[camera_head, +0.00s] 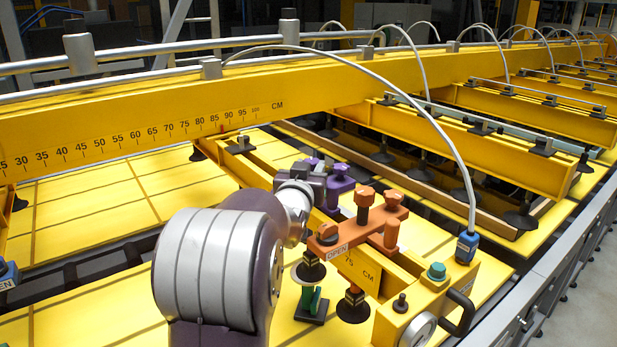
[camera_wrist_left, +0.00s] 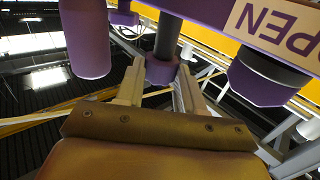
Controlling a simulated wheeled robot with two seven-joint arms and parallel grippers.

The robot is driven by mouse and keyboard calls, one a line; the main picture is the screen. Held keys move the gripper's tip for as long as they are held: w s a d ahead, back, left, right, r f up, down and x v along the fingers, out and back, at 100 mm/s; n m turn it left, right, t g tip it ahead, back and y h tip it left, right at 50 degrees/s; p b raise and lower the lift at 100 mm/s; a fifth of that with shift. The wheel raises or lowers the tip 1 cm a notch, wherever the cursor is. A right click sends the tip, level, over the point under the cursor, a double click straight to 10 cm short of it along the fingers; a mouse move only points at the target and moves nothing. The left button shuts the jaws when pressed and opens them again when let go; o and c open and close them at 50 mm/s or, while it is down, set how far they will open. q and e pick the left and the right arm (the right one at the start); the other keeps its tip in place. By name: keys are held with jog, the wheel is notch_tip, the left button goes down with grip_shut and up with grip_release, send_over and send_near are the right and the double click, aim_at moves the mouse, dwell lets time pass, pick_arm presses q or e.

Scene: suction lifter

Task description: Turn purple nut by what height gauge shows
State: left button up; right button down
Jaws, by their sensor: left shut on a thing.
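A purple clamp (camera_head: 342,178) sits on the yellow crossbar (camera_head: 262,165), just behind an orange clamp (camera_head: 360,222) labelled OPEN. My left gripper (camera_head: 314,178) reaches it from the left. In the left wrist view, my left gripper's fingers (camera_wrist_left: 160,78) are shut on the purple nut (camera_wrist_left: 162,68), around a dark rod below a purple bar (camera_wrist_left: 205,12). My forearm and the gripper hide the nut in the head view. A green stepped piece (camera_head: 312,302), possibly the height gauge, stands on the yellow sheet under a suction cup (camera_head: 310,271); I cannot read it. My right gripper is not in view.
A yellow beam (camera_head: 150,135) with a CM scale runs across the back. A yellow end box (camera_head: 450,290) carries a green button (camera_head: 436,270), a black handle (camera_head: 460,312) and a round dial (camera_head: 418,330). A white hose (camera_head: 440,130) arches over the crossbar.

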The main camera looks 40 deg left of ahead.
pick_arm(q)
jog(key=shift+r, duration=0.25)
jog(key=o, duration=1)
jog(key=shift+o, duration=0.2)
jog(key=shift+f, duration=0.15)
